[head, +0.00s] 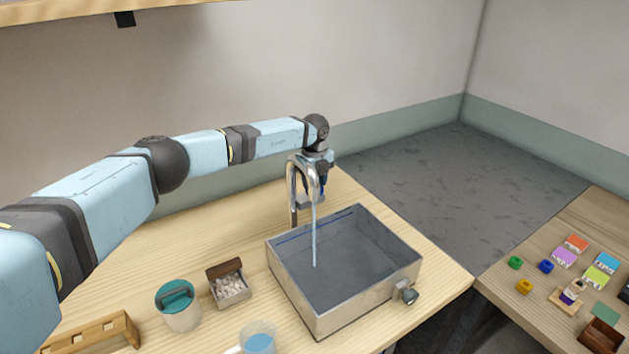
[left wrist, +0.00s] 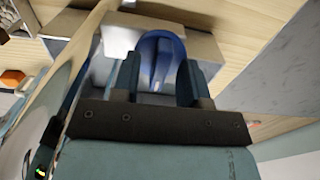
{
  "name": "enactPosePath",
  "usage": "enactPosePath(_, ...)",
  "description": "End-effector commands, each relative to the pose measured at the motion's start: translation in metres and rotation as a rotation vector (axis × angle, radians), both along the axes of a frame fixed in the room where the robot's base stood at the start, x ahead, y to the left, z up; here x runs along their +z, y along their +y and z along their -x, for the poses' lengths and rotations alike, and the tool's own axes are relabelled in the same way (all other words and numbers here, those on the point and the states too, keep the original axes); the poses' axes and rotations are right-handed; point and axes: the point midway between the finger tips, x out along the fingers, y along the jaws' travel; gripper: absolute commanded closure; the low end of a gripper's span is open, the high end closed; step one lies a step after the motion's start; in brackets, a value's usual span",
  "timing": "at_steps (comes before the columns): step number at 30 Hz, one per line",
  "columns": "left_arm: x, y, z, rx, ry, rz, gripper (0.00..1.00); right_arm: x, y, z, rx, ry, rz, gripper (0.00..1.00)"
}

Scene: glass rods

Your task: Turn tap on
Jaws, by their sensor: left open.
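The chrome tap (head: 291,190) stands behind the grey sink basin (head: 350,318), its curved spout over the basin. A thin pale-blue stream of water (head: 314,240) runs from the spout down into the basin. My left gripper (head: 321,188) is just behind the spout, pointing down, partly hidden by it. In the left wrist view my left gripper (left wrist: 160,80) is open, with a blue rounded piece (left wrist: 162,50) between and beyond its dark fingers. Whether they touch it I cannot tell. My right gripper is not in view.
A teal-lidded jar (head: 180,312), a small box of pale pieces (head: 232,292), a cup of blue liquid (head: 257,338) and a wooden rack (head: 95,334) stand left of and before the basin. A knob (head: 406,292) is on its right side. A second table (head: 497,283) holds coloured blocks.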

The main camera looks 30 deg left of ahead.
Motion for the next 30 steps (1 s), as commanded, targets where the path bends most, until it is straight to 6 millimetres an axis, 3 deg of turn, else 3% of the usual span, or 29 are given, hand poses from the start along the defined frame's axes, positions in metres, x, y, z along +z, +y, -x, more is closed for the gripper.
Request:
enactPosePath(7, 0.025, 0.0, -0.001, -0.001, -0.003, 0.001, 0.6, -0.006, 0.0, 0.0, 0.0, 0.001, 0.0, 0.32)
enactPosePath(15, 0.087, 0.0, -0.001, -0.001, -0.004, 0.0, 0.6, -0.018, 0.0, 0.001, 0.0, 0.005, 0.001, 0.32)
enactPosePath(21, 0.122, 0.0, 0.0, 0.001, -0.003, 0.001, 0.6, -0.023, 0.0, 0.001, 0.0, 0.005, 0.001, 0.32)
enactPosePath(30, 0.138, 0.0, 0.0, 0.001, -0.001, 0.0, 0.6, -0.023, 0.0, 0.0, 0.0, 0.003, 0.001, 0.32)
